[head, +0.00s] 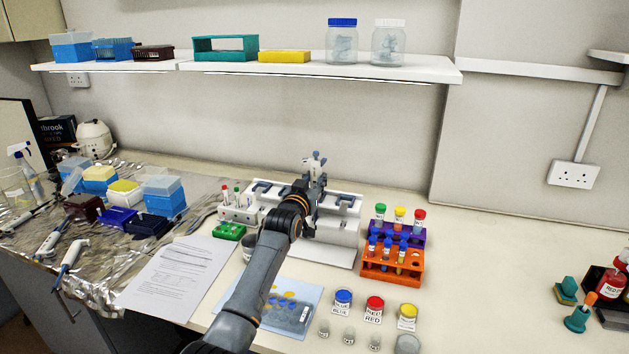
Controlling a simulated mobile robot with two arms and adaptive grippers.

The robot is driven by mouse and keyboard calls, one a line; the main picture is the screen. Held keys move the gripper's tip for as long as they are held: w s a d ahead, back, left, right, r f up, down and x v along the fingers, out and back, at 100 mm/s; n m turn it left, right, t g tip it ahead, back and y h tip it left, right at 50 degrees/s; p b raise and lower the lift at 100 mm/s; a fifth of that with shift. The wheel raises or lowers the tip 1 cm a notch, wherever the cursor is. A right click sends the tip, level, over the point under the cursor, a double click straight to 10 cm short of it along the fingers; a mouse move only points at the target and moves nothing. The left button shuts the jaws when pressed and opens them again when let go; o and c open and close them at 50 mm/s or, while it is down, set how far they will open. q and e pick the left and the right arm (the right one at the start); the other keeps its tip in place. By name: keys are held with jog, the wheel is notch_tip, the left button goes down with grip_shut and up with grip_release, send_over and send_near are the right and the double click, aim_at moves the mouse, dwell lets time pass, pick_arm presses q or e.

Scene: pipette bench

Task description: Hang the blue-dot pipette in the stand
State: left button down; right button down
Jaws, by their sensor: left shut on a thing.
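My left arm reaches from the bottom of the head view to the white stand (337,230) on the bench. My left gripper (313,187) is at the stand's upper rail and is shut on a pipette (314,162). The pipette's pale grey-blue top sticks up above the gripper. Its lower part is hidden by my gripper and arm. I cannot make out a dot on it, nor whether it touches the stand. Dark blue holders show along the stand's rail. My right gripper is not in view.
More pipettes (69,262) lie on the foil (100,271) at left among tip boxes. An orange tube rack (391,265) stands right of the stand, with a purple rack (418,236) behind. A shelf (325,69) hangs above. The bench further right is mostly clear.

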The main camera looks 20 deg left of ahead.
pick_arm(q)
jog(key=c, duration=1)
grip_release()
jog(key=shift+s+f, duration=0.1)
jog(key=shift+s, duration=0.5)
jog(key=s, duration=1)
jog(key=shift+s+a, duration=0.2)
jog(key=shift+s, duration=0.2)
